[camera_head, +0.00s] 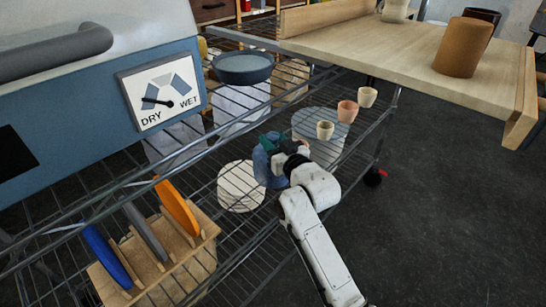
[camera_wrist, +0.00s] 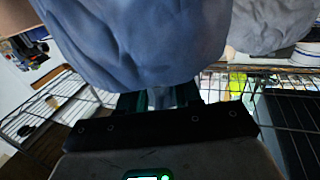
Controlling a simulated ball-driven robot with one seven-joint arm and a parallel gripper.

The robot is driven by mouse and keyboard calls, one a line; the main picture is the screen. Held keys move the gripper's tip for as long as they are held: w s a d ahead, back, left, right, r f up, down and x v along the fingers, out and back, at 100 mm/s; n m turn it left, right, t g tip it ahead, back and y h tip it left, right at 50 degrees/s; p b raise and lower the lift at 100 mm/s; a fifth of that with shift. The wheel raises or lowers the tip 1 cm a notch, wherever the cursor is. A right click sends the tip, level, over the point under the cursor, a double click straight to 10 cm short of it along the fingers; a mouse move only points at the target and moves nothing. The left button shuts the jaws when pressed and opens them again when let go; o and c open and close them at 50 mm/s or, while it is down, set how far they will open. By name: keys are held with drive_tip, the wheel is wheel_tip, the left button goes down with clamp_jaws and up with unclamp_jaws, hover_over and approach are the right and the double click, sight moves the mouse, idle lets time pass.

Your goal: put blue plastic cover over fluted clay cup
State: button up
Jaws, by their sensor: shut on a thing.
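My gripper (camera_head: 277,145) is over the wire shelf, left of the small cups. It is shut on the blue plastic cover (camera_head: 261,165), which hangs limp beside it. In the wrist view the cover (camera_wrist: 140,45) fills the upper middle as a wrinkled blue sheet, partly hiding the fingers (camera_wrist: 160,97). Three small cups stand right of the gripper: a pale cup (camera_head: 325,131), a pinkish clay cup (camera_head: 347,111) and another pale cup (camera_head: 367,97). Fluting is too small to make out. The cover is apart from the cups.
A dark blue basin (camera_head: 242,68) is farther back. A wooden rack (camera_head: 165,262) holds coloured plates at front left. A wooden table (camera_head: 400,45) with a brown cylinder (camera_head: 463,47) overhangs at the right.

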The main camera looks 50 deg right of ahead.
clamp_jaws()
